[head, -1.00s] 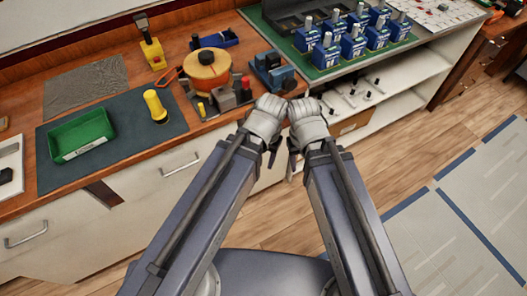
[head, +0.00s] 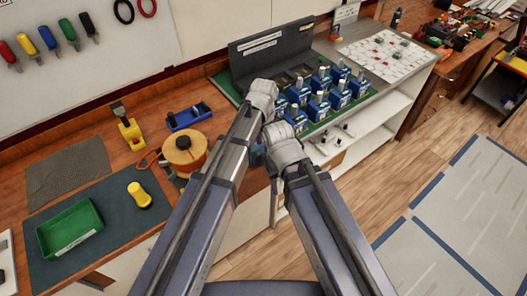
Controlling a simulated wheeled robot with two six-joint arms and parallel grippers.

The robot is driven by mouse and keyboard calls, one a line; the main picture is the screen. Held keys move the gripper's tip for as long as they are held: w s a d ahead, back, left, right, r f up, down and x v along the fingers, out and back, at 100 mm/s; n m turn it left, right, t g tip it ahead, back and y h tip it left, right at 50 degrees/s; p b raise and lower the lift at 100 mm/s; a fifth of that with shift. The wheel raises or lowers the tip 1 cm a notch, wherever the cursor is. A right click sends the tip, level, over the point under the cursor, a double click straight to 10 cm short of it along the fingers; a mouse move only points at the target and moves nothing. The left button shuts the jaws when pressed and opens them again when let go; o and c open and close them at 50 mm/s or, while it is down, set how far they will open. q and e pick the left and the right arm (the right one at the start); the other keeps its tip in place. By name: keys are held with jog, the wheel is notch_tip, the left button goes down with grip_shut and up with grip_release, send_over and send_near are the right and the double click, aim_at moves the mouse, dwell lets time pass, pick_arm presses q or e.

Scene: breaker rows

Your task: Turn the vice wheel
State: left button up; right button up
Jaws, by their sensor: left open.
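The blue vice (head: 257,156) stands at the bench's right end, mostly hidden behind my two arms. Only a small blue piece shows between them, and I cannot make out its wheel. My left gripper (head: 264,92) is raised past the vice, in front of the grey-black panel at the back, left of the blue breakers. It is open, with its fingertips hardly visible. My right gripper (head: 279,134) is lower, beside the vice and at the near-left corner of the breaker rows. Its fingers are hidden from this angle.
Several blue breakers (head: 321,107) stand in rows on a green mat at right. Open floor lies at right.

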aim_at(263, 156)
pick_arm(q)
jog(key=shift+f+b, duration=3.85)
jog(key=shift+f, duration=0.1)
jog(key=shift+c, duration=0.3)
grip_shut()
